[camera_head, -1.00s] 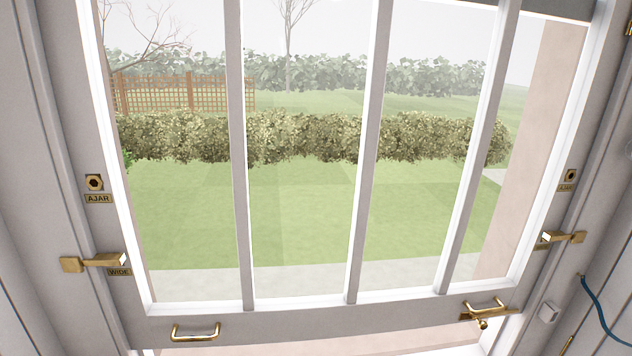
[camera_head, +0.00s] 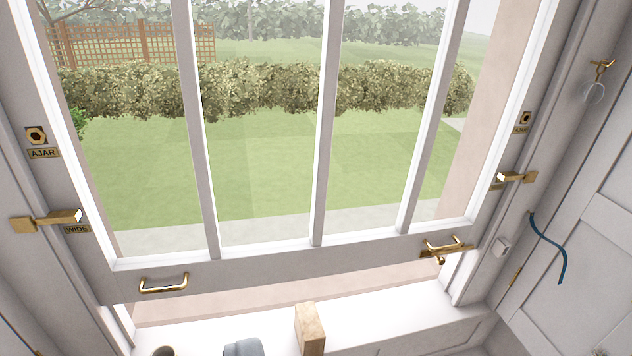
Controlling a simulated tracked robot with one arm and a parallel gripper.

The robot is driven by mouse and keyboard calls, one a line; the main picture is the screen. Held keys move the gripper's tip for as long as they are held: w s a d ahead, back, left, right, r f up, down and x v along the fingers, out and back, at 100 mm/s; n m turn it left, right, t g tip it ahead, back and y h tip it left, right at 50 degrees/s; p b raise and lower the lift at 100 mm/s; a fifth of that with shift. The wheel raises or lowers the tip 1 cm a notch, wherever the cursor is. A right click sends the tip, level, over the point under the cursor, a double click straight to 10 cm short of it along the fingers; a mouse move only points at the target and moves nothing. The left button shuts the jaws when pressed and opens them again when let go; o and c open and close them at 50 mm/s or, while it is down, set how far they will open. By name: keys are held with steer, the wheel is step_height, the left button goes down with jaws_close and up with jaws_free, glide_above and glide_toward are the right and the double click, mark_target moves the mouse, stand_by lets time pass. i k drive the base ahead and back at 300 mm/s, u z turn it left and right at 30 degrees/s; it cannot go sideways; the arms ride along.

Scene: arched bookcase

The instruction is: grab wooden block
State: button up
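The wooden block (camera_head: 310,330) is a light tan upright piece at the bottom of the view. It stands on the white window sill (camera_head: 385,303), below the raised window sash. Its lower end is near the picture's bottom edge. My gripper is not in view, so its distance from the block cannot be told.
A grey-blue object (camera_head: 243,347) and a dark round-topped item (camera_head: 163,351) are left of the block, cut off by the bottom edge. The sash's bottom rail (camera_head: 300,256) with brass handles (camera_head: 164,284) hangs above the sill. A blue cord (camera_head: 548,245) hangs at right.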

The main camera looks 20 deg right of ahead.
mark_target(311, 334)
steer(key=z, duration=0.35)
steer(key=k, duration=1.2)
steer(key=u, duration=0.45)
steer(key=i, duration=1.7)
steer(key=z, duration=0.75)
